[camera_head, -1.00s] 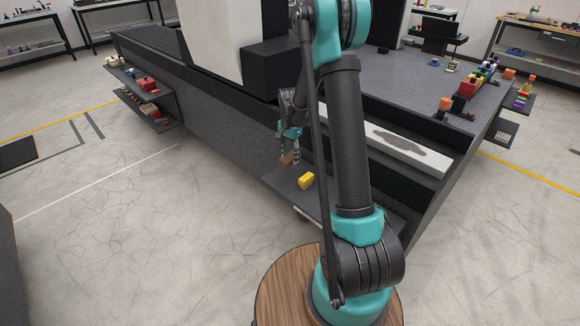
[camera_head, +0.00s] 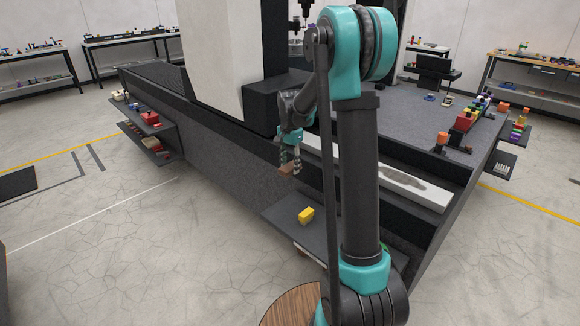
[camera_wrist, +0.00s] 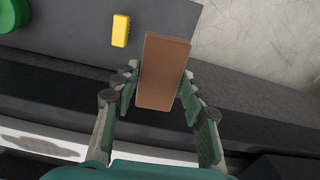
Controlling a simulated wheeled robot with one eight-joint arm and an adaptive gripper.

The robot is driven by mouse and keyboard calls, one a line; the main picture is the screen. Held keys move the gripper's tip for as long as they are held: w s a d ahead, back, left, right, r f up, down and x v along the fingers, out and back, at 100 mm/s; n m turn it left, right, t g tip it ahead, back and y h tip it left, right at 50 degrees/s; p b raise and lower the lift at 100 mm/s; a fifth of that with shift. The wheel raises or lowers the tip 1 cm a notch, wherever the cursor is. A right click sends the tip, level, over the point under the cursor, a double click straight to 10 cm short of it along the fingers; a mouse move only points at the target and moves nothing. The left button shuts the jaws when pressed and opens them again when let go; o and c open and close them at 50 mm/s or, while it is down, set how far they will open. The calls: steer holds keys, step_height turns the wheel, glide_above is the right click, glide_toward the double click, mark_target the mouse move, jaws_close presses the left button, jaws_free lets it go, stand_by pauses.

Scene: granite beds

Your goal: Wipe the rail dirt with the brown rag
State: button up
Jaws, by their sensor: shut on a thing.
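The brown rag (camera_wrist: 164,72) is a flat, block-like brown piece. My gripper (camera_wrist: 160,92) is shut on it, with a finger on each long side in the wrist view. In the head view my gripper (camera_head: 290,168) holds the rag (camera_head: 287,169) in the air above the grey shelf. The rail (camera_head: 430,195) is a pale strip along the bed, to the right of my gripper. The rail dirt (camera_head: 403,179) is a dark grey smear on it, partly hidden behind my arm. In the wrist view the rail (camera_wrist: 40,146) and part of the dirt (camera_wrist: 25,156) show at lower left.
A yellow block (camera_head: 306,215) lies on the grey shelf (camera_head: 283,212) below my gripper; a green round thing (camera_wrist: 12,14) is at the wrist view's corner. The pale upright column (camera_head: 220,60) and black block (camera_head: 272,103) stand behind my gripper. Several coloured items (camera_head: 465,122) line the bed's right edge.

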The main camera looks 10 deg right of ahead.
steer(key=c, duration=0.4)
steer(key=shift+f, duration=6.55)
steer(key=o, duration=1.1)
steer(key=shift+f, duration=0.2)
steer(key=shift+f, duration=0.35)
steer(key=shift+f, duration=0.7)
steer(key=shift+f, duration=0.35)
